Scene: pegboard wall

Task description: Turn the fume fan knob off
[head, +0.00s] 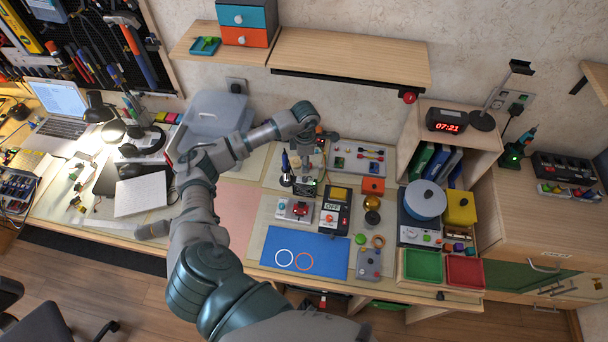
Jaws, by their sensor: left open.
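No label naming the fume fan is readable, so I cannot tell for sure which knob is its own. A round red knob (409,97) sits at the right end below the wooden wall shelf. A black box with a yellow top and a display reading OFF (333,207) stands on the bench. My left arm reaches over the bench, and my left gripper (310,178) hangs open above the bench behind that box, to the left of and below the red knob. Its fingers are small and partly lost among the items behind. My right gripper is not in view.
A blue mat (303,254) with two rings lies at the front. A round blue-lidded device (425,201) stands right of the bench middle, with a green tray (422,266) and a red tray (465,271) before it. A cubby with a clock (447,121) stands behind.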

